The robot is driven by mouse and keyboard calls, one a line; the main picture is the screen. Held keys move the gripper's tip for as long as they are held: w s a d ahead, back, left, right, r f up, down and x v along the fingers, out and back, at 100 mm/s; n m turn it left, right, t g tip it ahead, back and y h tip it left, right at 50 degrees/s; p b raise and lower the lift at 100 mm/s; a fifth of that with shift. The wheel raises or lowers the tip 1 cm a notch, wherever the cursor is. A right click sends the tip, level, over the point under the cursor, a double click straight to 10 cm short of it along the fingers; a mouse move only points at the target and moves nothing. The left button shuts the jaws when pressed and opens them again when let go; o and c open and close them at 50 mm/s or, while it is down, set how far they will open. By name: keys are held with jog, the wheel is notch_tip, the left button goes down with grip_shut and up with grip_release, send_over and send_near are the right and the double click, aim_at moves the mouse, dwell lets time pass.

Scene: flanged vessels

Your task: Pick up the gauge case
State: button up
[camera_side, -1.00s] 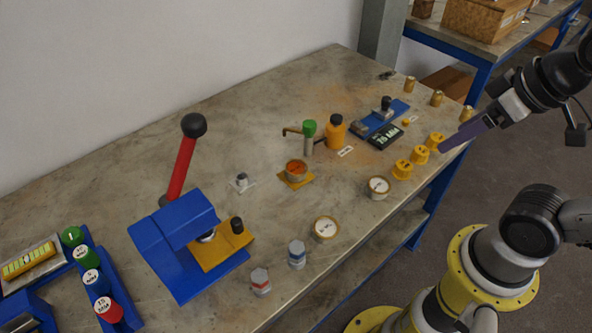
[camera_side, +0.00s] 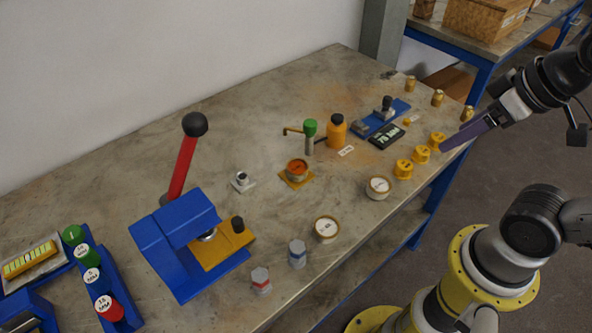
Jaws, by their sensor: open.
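Two round gauge-like cases with white dials and brass rims stand upright on the bench: one gauge case (camera_side: 378,187) near the right edge, another gauge case (camera_side: 326,229) nearer the front. A round brass cup (camera_side: 297,169) with an orange inside sits on a yellow plate; I cannot tell which of these is the named gauge case. My gripper (camera_side: 446,149), with long purple fingers, is open at the bench's right edge, beside the yellow caps and apart from all three round pieces. The gap between its fingers is hard to see from this side.
Several yellow caps (camera_side: 421,154) stand by my gripper, with brass fittings (camera_side: 437,98) behind. A blue press with a red lever (camera_side: 182,165), an orange bottle (camera_side: 336,131), a blue fixture (camera_side: 381,120) and two hex-topped pieces (camera_side: 297,254) stand on the bench (camera_side: 120,180).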

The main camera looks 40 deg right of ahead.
jog(key=shift+o, duration=0.2)
jog(key=o, duration=0.4)
